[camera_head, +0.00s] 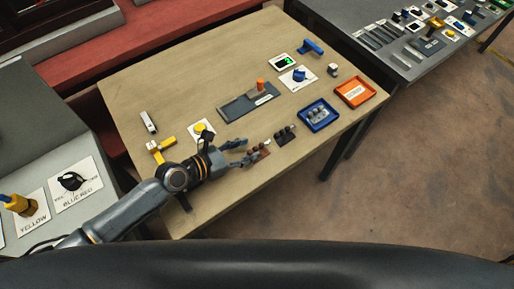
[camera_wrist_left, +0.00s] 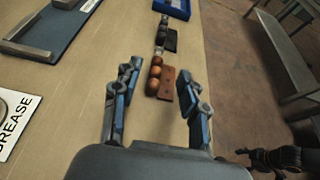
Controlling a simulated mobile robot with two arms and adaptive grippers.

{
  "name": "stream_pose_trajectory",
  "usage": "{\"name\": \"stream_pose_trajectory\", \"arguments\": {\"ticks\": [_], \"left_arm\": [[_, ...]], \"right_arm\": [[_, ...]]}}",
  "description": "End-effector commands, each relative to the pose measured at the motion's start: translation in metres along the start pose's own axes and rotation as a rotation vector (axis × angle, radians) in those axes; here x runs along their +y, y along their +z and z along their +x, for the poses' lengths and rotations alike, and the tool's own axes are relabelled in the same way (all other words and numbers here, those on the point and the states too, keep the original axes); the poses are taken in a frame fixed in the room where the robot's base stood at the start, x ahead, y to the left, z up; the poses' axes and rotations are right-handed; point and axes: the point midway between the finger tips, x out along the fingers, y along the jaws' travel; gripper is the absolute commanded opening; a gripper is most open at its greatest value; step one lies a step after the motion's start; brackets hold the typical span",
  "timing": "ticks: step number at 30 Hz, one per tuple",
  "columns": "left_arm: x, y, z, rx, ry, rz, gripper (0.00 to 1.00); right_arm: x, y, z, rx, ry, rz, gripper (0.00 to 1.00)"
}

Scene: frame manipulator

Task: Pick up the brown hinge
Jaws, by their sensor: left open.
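The brown hinge (camera_head: 262,153) lies on the wooden table near its front edge. In the left wrist view the brown hinge (camera_wrist_left: 167,84) shows a flat brown plate with rounded orange-brown knuckles along its left side. My left gripper (camera_head: 247,151) is open and reaches in from the left, its fingertips close to the hinge. In the left wrist view the left gripper's fingers (camera_wrist_left: 160,72) stand apart on either side of the hinge, with gaps to both. Nothing is held. A dark jointed part (camera_wrist_left: 278,157) at the lower right may be my right gripper; its jaws are unclear.
A black hinge (camera_head: 285,136) lies just beyond the brown one, with a blue tray (camera_head: 320,114) and an orange tray (camera_head: 355,91) farther on. A grey plate (camera_head: 240,105) with a handle and a yellow-knob card (camera_head: 202,131) lie behind. The front edge (camera_head: 300,164) is close.

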Motion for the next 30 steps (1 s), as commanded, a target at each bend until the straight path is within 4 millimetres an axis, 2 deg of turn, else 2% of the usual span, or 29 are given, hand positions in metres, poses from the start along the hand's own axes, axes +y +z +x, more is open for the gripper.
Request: {"name": "stream_pose_trajectory", "arguments": {"ticks": [4,8,13,21,22,23,28,30], "left_arm": [[0.001,0.000,0.010,0.000,0.000,0.001,0.43],[0.002,0.001,0.030,0.000,-0.001,0.002,0.43],[0.003,0.000,0.051,0.001,0.001,0.001,0.43],[0.003,-0.001,0.055,0.002,0.001,0.002,0.43],[0.003,-0.001,0.055,0.002,0.001,0.002,0.41],[0.003,-0.001,0.055,0.002,0.001,0.001,0.35],[0.003,-0.001,0.055,0.002,0.001,0.001,0.00],[0.003,-0.001,0.055,0.002,0.001,0.001,0.00]], "right_arm": [[0.005,-0.031,0.000,0.047,0.006,-0.001,0.65],[0.006,-0.046,-0.001,0.071,0.008,-0.001,0.65],[0.006,-0.039,0.000,0.059,0.007,-0.002,0.65],[0.003,-0.022,0.000,0.034,0.004,-0.002,0.65],[0.003,-0.021,0.000,0.033,0.004,-0.002,0.65],[0.003,-0.021,0.000,0.032,0.004,-0.002,0.65],[0.004,-0.022,0.000,0.033,0.004,-0.003,0.65],[0.004,-0.024,0.000,0.035,0.005,-0.003,0.65]]}}
